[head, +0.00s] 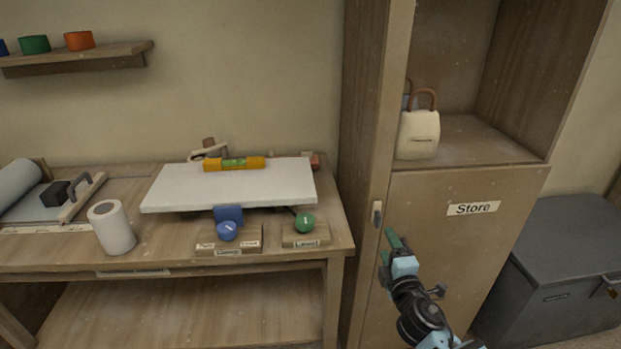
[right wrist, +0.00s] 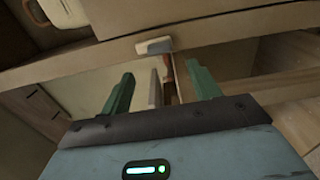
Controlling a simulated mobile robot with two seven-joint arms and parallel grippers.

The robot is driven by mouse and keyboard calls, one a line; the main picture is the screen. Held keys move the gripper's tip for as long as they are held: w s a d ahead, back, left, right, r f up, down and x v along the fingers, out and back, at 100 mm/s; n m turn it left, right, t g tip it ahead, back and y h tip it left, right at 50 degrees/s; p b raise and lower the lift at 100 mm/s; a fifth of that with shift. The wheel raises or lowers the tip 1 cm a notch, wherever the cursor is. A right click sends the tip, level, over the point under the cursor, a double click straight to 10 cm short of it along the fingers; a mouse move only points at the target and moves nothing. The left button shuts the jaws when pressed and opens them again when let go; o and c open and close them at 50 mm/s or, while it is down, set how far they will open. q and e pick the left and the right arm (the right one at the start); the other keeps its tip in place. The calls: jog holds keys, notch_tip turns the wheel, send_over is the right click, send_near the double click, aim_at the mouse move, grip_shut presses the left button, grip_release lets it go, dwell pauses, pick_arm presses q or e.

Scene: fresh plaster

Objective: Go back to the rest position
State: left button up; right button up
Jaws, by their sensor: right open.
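My right gripper (head: 389,247) is in front of the left edge of the tall cabinet's lower door (head: 460,255). Its two green fingers are apart, and they also show spread in the right wrist view (right wrist: 160,90). A small pale latch (head: 377,213) on the cabinet post is just above and left of the fingertips. In the right wrist view a pale-headed piece with a reddish-brown stem (right wrist: 154,46) shows beyond and between the fingers. I see nothing gripped. My left gripper is in neither view.
The lower door bears a "Store" label (head: 473,208) and looks closed. A cream bag (head: 418,134) stands in the open shelf above. A workbench (head: 180,262) with a white board (head: 230,185) is at left. A grey chest (head: 560,265) stands at right.

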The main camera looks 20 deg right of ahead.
jog(key=s+a+f+m+g+y+p, duration=0.1)
jog(key=s+a+f+m+g, duration=0.25)
jog(key=s, duration=0.55)
jog(key=s+a+f+m+g+y+p, duration=0.1)
jog(key=s+a+f+m+y+p, duration=0.1)
jog(key=s+a+f, duration=0.4)
jog(key=s+a+f+m+g+y+p, duration=0.1)
jog(key=s+a+f+m+g, duration=0.15)
jog(key=s+f, duration=0.6)
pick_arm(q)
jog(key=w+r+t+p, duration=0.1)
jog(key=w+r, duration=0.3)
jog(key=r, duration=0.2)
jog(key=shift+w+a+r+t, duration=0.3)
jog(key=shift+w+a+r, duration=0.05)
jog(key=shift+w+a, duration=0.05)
pick_arm(e)
jog(key=s+a+m+g+y, duration=0.1)
jog(key=s+a+m, duration=0.1)
jog(key=s, duration=0.5)
jog(key=s+a+r+m+y, duration=0.1)
jog(key=s+a+m, duration=0.1)
jog(key=s, duration=0.6)
jog(key=shift+s+a+r+m+g, duration=0.15)
jog(key=shift+s+a+m+g, duration=0.2)
jog(key=shift+m, duration=0.35)
jog(key=shift+w, duration=0.1)
